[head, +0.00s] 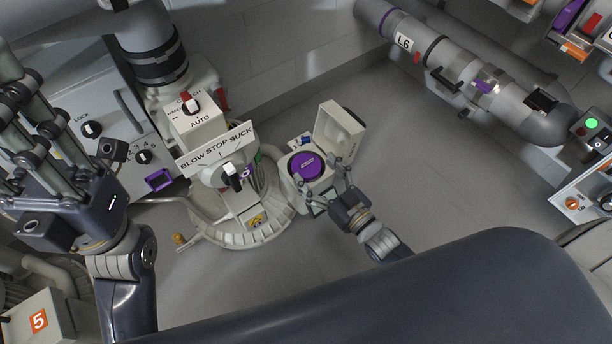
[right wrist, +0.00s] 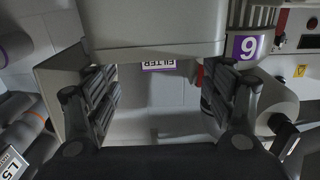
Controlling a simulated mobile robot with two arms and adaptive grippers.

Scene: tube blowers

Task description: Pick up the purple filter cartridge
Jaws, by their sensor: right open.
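The purple filter cartridge (head: 306,166) shows in the head view as a round purple disc with a paler bar across its face. It sits in a pale housing whose hinged lid (head: 338,130) stands open. My right gripper (head: 326,176) is open, with its fingers on either side of the cartridge's lower right part; contact cannot be told. In the right wrist view, my right gripper (right wrist: 164,105) is spread and empty below a pale block (right wrist: 152,28), beyond which is a FILTER label (right wrist: 159,66). My left gripper (head: 45,130) is at the far left, its fingertips partly cut off.
The blower unit with a BLOW STOP SUCK sign (head: 216,150) stands left of the housing. A small purple frame (head: 159,180) is on the left cabinet. A large pipe marked L6 (head: 470,75) runs along the upper right. The floor (head: 440,175) right of the housing is clear.

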